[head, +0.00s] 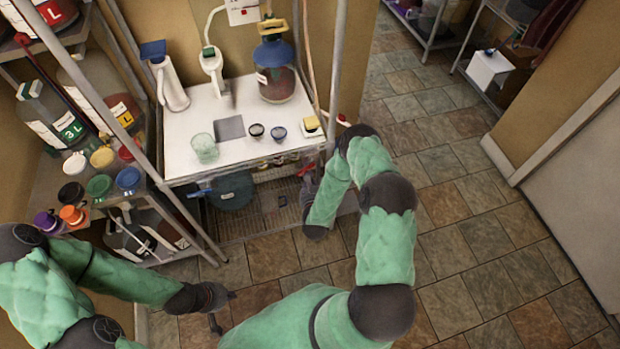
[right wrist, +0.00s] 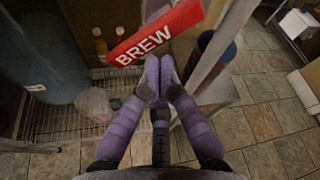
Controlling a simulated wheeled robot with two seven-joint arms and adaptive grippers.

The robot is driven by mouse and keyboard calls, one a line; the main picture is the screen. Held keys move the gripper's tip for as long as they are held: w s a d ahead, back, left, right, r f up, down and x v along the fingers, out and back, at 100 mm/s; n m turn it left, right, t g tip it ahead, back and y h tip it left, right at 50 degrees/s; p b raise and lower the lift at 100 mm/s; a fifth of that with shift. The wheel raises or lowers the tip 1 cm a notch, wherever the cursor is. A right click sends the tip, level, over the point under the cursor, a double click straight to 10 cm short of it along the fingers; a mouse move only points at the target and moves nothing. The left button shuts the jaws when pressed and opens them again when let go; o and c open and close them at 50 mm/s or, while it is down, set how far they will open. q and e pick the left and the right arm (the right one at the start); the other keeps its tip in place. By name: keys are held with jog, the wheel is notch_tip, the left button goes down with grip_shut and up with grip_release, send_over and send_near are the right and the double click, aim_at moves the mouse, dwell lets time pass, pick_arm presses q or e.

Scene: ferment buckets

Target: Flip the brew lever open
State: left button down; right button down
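The red brew lever (right wrist: 158,33), with "BREW" in white letters, lies slanted across the top of the right wrist view. In the head view it is a small red piece (head: 307,169) at the front right edge of the white-topped stand (head: 245,140). My right gripper (right wrist: 158,64) has its purple fingers brought together, tips at the lever's lower edge. I cannot tell whether they touch it. In the head view this gripper (head: 308,188) is just below the lever, partly hidden by my arm. My left gripper (head: 226,309) is low over the floor, fingers apart and empty.
A metal post (head: 337,70) rises close right of the lever. Cups, a glass and a jug (head: 277,70) stand on the white top. A wire rack (right wrist: 75,120) lies below the lever. Shelves with bottles and lids (head: 100,185) fill the left. Tiled floor is free at right.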

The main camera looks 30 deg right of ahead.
aim_at(302, 173)
jog(key=shift+a+r+m+y, duration=0.2)
jog(key=shift+a+m+y, duration=0.2)
jog(key=shift+m, duration=0.3)
pick_arm(q)
jog(key=shift+f+b, duration=0.4)
pick_arm(e)
jog(key=shift+w+a+r, duration=0.25)
jog(key=shift+a+r, duration=0.5)
jog(key=shift+r, duration=0.05)
jog(key=shift+a+r, duration=0.1)
jog(key=shift+r, duration=0.15)
pick_arm(q)
jog(key=shift+f, duration=0.1)
dwell(0.6)
